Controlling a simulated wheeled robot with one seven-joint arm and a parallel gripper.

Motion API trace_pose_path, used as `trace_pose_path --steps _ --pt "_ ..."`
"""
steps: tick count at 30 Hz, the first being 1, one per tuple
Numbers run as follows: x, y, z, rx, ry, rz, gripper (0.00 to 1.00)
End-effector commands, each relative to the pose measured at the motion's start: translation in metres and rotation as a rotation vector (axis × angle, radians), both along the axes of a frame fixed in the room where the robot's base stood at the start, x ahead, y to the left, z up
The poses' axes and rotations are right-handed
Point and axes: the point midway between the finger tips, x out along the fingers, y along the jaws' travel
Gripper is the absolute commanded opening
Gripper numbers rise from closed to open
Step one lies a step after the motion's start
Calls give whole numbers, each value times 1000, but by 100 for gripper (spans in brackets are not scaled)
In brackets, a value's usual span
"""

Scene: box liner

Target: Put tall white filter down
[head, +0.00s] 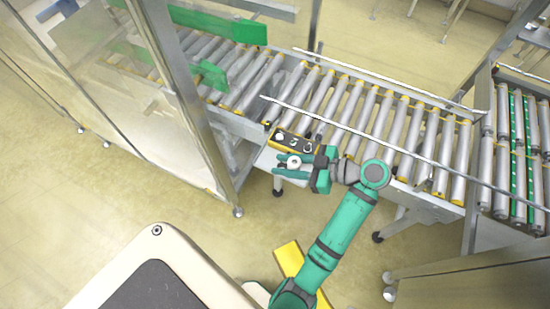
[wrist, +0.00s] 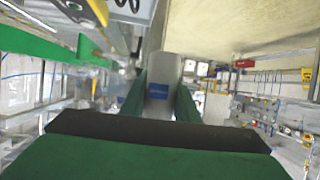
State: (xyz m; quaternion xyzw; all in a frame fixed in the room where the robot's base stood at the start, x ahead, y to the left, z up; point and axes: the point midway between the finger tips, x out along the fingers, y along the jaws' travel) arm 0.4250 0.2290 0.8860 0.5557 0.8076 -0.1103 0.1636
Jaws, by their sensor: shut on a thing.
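My gripper (head: 287,165) is shut on the tall white filter, whose round pale top (head: 295,161) shows between the green fingers in the head view. In the wrist view the filter (wrist: 161,72) is a pale grey-white cylinder with a blue label, standing between the two green fingers (wrist: 160,100). Its lower part is hidden by my gripper in the head view. I cannot tell whether its base touches anything.
A black and yellow control panel (head: 294,141) on the conveyor's near side is close behind my gripper. The roller conveyor (head: 345,106) runs behind it. A framed clear guard (head: 180,100) stands at left. Open floor (head: 150,190) lies in front.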

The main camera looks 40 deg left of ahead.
Motion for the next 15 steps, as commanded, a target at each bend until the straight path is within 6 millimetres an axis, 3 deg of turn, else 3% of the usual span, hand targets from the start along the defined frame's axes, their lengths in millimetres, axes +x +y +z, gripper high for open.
trace_pose_path --steps 6,10,15 --pt "3 8 -4 1 1 3 3" --pt "15 28 -14 -1 2 3 3" --pt "26 47 -42 0 4 2 3"
